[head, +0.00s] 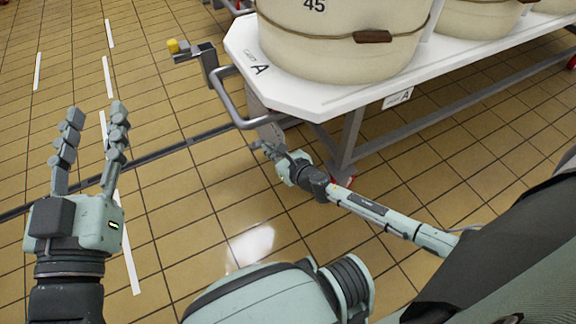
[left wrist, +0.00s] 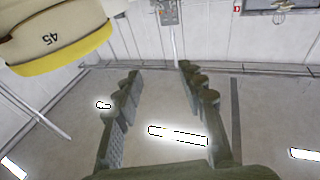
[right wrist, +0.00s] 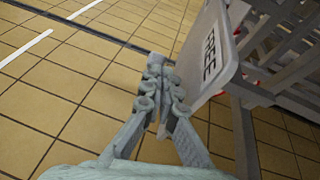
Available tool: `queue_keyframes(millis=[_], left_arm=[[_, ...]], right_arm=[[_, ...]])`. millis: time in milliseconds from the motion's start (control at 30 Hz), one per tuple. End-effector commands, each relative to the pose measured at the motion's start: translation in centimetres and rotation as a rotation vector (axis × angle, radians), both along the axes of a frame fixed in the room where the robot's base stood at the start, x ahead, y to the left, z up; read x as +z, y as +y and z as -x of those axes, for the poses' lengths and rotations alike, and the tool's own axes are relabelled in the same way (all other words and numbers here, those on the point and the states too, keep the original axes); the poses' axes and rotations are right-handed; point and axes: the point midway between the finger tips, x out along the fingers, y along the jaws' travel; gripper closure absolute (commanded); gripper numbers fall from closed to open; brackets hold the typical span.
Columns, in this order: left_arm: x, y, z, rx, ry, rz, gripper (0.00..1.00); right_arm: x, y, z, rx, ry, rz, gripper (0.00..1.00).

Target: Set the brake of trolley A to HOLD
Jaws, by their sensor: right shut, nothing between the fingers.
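Trolley A (head: 290,92) stands at the upper right, a white deck with a black "A" on its corner and a grey push handle (head: 222,105). Below the handle hangs a grey brake plate (head: 268,128); in the right wrist view this plate (right wrist: 205,70) reads FREE. My right gripper (head: 262,150) is shut and empty beside the plate's lower end; its fingertips also show in the right wrist view (right wrist: 162,78). I cannot tell whether they touch the plate. My left gripper (head: 97,115) is open and empty over the floor at left.
A cream vat marked 45 (head: 340,35) stands on the trolley, with more vats behind. A grey bracket with a yellow knob (head: 176,46) juts left from the corner. A trolley leg (head: 348,140) stands near my right gripper. The tiled floor (head: 190,210) is clear at left.

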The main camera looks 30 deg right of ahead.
Motion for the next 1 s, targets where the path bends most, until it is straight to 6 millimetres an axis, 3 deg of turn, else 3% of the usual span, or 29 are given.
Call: queue_keyframes(millis=[67,300,600,800,1000], left_arm=[[-0.4,0.2,-0.2,0.005,0.028,-0.015,0.6],[-5.5,2.3,-0.9,0.05,0.253,-0.127,0.6],[-11.3,5.8,0.1,0.111,0.531,-0.247,0.6],[-13.4,7.3,1.0,0.136,0.632,-0.286,0.6],[-14.0,7.7,1.3,0.143,0.66,-0.297,0.6]], right_arm=[[0.5,-0.3,0.5,0.001,0.0,0.002,1.0],[2.0,-0.7,2.9,0.002,0.001,0.0,1.0],[4.2,-1.4,6.4,0.002,0.001,0.0,1.0],[5.1,-1.7,7.9,0.001,0.001,0.001,1.0],[5.4,-1.7,8.3,0.001,0.0,0.0,1.0]])
